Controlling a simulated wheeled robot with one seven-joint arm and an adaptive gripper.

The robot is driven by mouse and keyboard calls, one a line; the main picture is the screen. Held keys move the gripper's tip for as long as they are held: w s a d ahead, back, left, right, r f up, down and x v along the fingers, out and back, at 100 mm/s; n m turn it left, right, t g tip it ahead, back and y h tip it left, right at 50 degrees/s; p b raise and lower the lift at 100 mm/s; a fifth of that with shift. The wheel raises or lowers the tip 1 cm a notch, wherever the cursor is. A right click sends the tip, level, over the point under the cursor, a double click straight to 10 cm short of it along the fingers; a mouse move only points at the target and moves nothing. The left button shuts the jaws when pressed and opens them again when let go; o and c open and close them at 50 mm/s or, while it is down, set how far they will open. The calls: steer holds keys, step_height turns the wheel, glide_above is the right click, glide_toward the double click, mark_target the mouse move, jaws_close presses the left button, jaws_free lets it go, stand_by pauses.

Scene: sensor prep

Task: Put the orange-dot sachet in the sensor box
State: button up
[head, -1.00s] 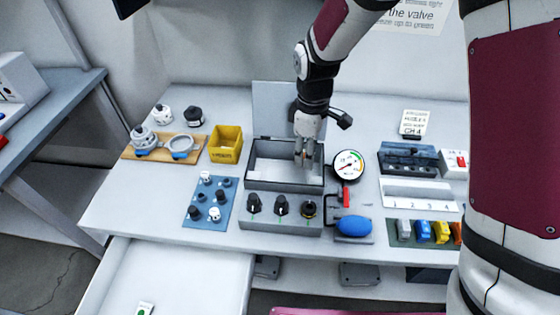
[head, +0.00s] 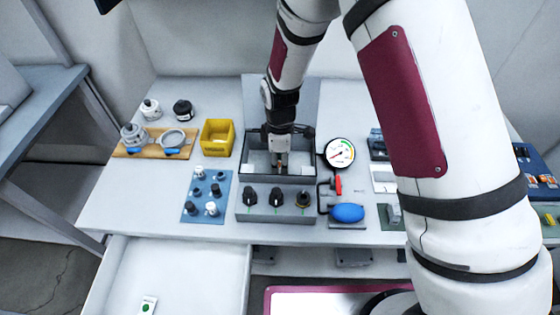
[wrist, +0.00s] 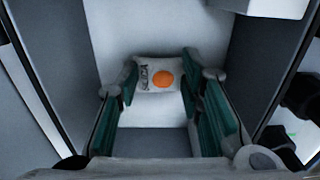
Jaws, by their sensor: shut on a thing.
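The orange-dot sachet (wrist: 158,78) is white with dark print and an orange dot. In the wrist view it sits between the fingers of my gripper (wrist: 160,92), which is shut on it. In the head view my gripper (head: 279,166) reaches down inside the open grey sensor box (head: 247,158), between its walls. The sachet is too small to make out in the head view. Box walls (wrist: 265,55) flank the fingers in the wrist view. I cannot tell whether the sachet touches the box floor.
The raised lid (head: 300,95) stands behind the box. A yellow bin (head: 217,138) is to its left, a pressure gauge (head: 339,153) to its right, and a knob panel (head: 262,215) in front. A green-dot sachet (head: 148,305) lies in the open drawer (head: 195,270).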

mark_target(280, 164)
steer(key=shift+f, duration=0.3)
steer(key=shift+f, duration=0.2)
steer(key=o, duration=0.8)
step_height(280, 164, up, 12)
steer(key=shift+r, duration=0.25)
